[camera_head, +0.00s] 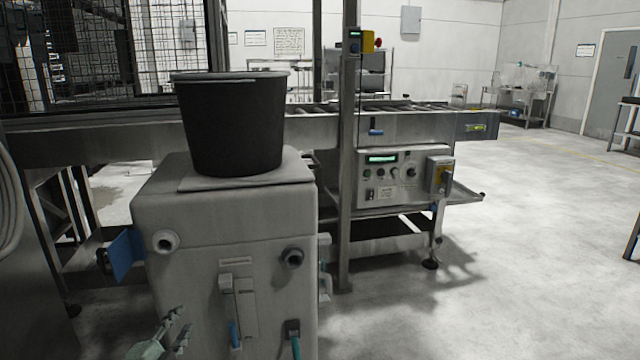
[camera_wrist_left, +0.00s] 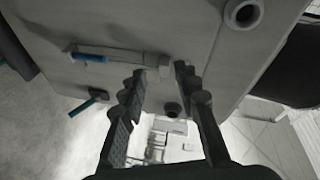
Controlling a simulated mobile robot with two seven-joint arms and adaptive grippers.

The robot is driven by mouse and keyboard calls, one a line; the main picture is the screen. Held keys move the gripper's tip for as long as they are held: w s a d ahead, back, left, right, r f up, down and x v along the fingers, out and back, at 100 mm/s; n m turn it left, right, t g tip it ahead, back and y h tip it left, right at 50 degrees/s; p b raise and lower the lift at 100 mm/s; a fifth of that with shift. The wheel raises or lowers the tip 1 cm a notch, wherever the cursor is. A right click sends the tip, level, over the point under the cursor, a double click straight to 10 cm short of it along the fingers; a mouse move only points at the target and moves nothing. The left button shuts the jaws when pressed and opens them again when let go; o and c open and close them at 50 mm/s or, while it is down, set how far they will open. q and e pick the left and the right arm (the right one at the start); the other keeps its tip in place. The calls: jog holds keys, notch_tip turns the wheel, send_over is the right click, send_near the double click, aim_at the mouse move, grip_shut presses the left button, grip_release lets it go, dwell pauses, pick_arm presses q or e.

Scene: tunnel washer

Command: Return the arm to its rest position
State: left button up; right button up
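My left gripper (camera_head: 181,328) is low in the head view, in front of the grey cabinet (camera_head: 225,210). In the left wrist view the two dark fingers (camera_wrist_left: 160,72) stand apart with nothing between them, so it is open and empty. The cabinet face fills the upper part of that view, with a latch-like handle (camera_wrist_left: 120,57) with a blue end near the fingertips. Whether the fingertips touch the cabinet cannot be told. My right gripper is not in view.
A black bucket (camera_head: 230,125) stands on the cabinet. Round ports (camera_head: 165,242) and a blue plate (camera_head: 127,256) stick out from it. A conveyor with a control panel (camera_head: 405,177) stands behind, with a steel post (camera_head: 347,220). The floor (camera_head: 540,250) at right is clear.

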pick_arm(q)
jog(key=s+a+f+n+g+y, duration=0.1)
jog(key=s+f+n+g+y, duration=0.2)
jog(key=s+f+n+g, duration=0.8)
jog(key=s+d+f+n+g, duration=0.1)
jog(key=s+d+f, duration=0.1)
jog(key=s+f, duration=0.5)
jog(key=s+d+f+n+g+h, duration=0.1)
jog(key=s+f, duration=0.6)
jog(key=s, duration=0.7)
jog(key=shift+s+d+f, duration=0.3)
jog(key=shift+s+d, duration=0.1)
jog(key=shift+d, duration=0.3)
